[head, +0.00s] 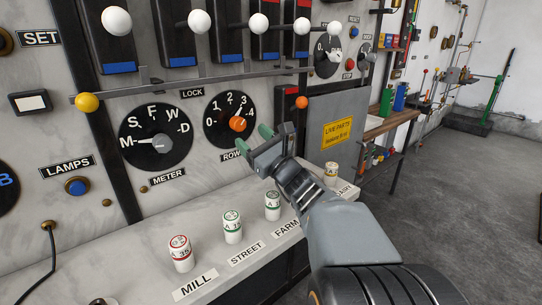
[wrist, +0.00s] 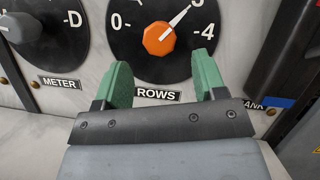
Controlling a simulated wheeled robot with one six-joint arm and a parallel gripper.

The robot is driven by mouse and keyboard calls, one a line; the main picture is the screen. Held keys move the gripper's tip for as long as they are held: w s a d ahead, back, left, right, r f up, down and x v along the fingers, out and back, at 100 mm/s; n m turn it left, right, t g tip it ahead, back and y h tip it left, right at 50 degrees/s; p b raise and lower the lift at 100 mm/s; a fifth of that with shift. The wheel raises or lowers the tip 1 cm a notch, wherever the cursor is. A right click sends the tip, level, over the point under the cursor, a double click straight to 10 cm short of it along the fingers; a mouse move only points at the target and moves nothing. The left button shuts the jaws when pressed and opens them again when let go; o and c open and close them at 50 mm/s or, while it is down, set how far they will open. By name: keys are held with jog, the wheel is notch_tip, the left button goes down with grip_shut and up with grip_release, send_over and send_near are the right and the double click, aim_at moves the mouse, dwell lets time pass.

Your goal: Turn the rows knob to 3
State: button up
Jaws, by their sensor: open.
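The rows knob (head: 238,124) is an orange knob with a pale pointer on a round black dial (head: 215,130) marked 0 to 4. It also shows in the wrist view (wrist: 158,38), where its pointer slants up and right to the numeral 3, which is cut by the frame's top edge. The ROWS label (wrist: 157,95) sits below the dial. My gripper (head: 254,138) has green fingers, spread apart and empty, just below and in front of the knob. In the wrist view the fingertips (wrist: 162,66) lie either side below the knob, apparently not touching it.
The meter dial (head: 155,137) is left of the rows dial. A row of white-ball levers (head: 199,22) is above. Several fuses, such as the red-banded one (head: 180,254), stand on the ledge below. A grey box with a yellow sign (head: 337,132) is close on the right.

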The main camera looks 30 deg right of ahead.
jog(key=v, duration=0.7)
jog(key=shift+s, duration=0.2)
jog(key=shift+f, duration=0.1)
